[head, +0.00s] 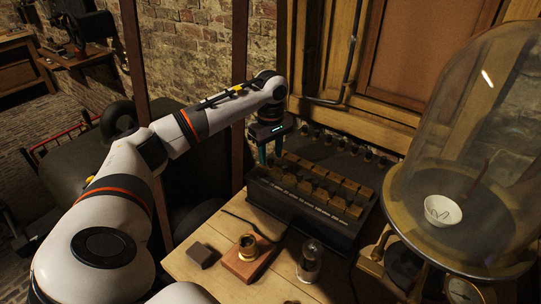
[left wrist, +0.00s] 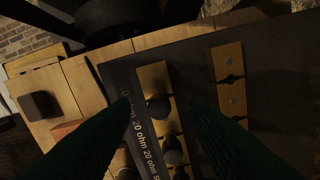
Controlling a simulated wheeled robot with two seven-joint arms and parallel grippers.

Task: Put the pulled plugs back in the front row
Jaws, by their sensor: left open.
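The black plug box (head: 310,222) stands on the wooden table, with rows of brass blocks on top. My left gripper (head: 271,154) points down over the box's left end, open and seemingly empty. In the left wrist view its dark fingers flank the brass row (left wrist: 153,78) beside the "20 ohm" lettering. Black plugs (left wrist: 160,108) stand in that row between the fingers and below them. The other brass row (left wrist: 228,65) shows open notched holes. Several dark knobs (head: 342,145) line the back of the box. My right gripper is not in view.
A glass bell jar (head: 470,120) with a white bowl stands at the right. A small glass jar (head: 309,262), a brass piece on a wooden base (head: 243,267) and a dark block (head: 202,254) stand in front of the box. A brick wall and wooden frame rise behind.

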